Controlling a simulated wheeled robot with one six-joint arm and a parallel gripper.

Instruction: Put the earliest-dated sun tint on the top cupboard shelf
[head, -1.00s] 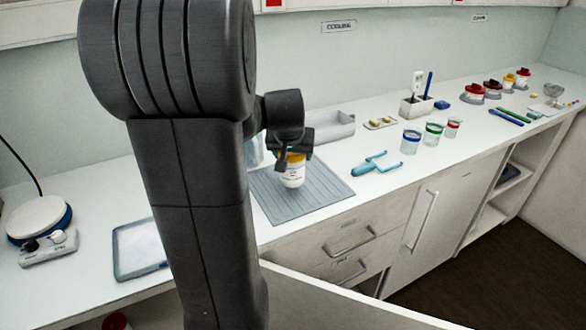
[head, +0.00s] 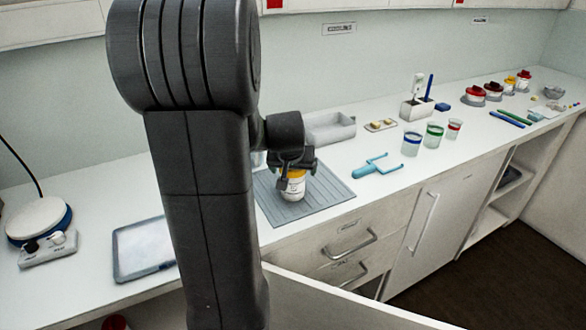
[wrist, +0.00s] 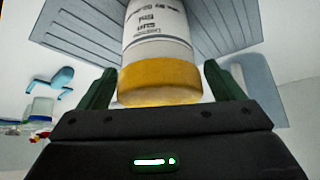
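A white jar with a yellow-orange cap (head: 294,186) is at the grey ribbed mat (head: 330,190) on the counter. I cannot tell whether its base touches the mat. My gripper (head: 296,168) is over the jar from above, with its fingers around the cap. In the wrist view the cap (wrist: 160,82) lies between the two fingers of my gripper (wrist: 162,85), close to both. The label (wrist: 158,35) has dark print, upside down and too blurred for me to read a date. The cupboard's top shelf does not show.
A grey tray (head: 330,130) stands behind the mat. A blue tool (head: 377,165) and several colour-banded cups (head: 433,135) are to its right. A tablet (head: 143,248) and a round scale (head: 40,219) are left. A white panel (head: 340,298) juts out in front.

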